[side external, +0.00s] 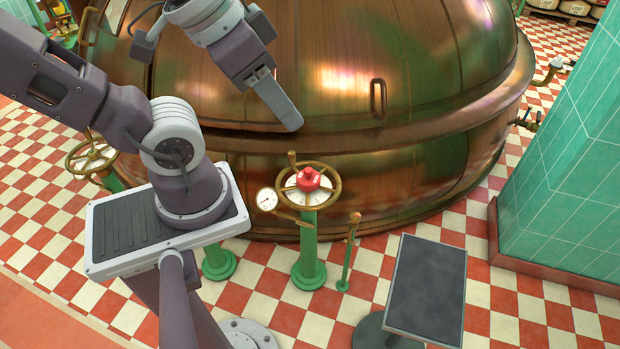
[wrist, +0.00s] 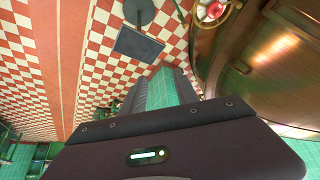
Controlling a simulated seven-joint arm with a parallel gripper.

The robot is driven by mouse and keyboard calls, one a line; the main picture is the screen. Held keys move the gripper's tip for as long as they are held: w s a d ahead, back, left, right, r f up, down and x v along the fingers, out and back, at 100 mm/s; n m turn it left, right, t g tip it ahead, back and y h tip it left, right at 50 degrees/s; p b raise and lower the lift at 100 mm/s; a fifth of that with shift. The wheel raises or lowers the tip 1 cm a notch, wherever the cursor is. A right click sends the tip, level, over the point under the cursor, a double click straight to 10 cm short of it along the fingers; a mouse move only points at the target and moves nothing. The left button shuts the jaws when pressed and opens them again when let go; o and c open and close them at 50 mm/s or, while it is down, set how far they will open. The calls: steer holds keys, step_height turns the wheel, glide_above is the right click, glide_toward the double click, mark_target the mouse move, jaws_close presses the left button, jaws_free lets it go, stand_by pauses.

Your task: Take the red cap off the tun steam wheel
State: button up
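The red cap (side external: 308,178) sits on the centre of the brass steam wheel (side external: 337,188), which lies flat on top of a green post (side external: 308,245) in front of the copper tun. In the wrist view the red cap (wrist: 215,11) shows at the top edge, with part of the wheel around it cut off. My gripper (side external: 290,122) is up and to the left of the cap, in front of the tun's side, apart from the wheel. Its fingers overlap in the side view and I cannot tell their gap.
The big copper tun (side external: 330,70) fills the back, with a handle (side external: 378,98) on its side. A dark-topped stand (side external: 428,285) is at front right. A gauge (side external: 266,199) and a brass-topped lever (side external: 352,230) flank the post. A green tiled pillar (side external: 570,160) stands right.

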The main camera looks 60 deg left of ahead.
steer(key=o, duration=0.3)
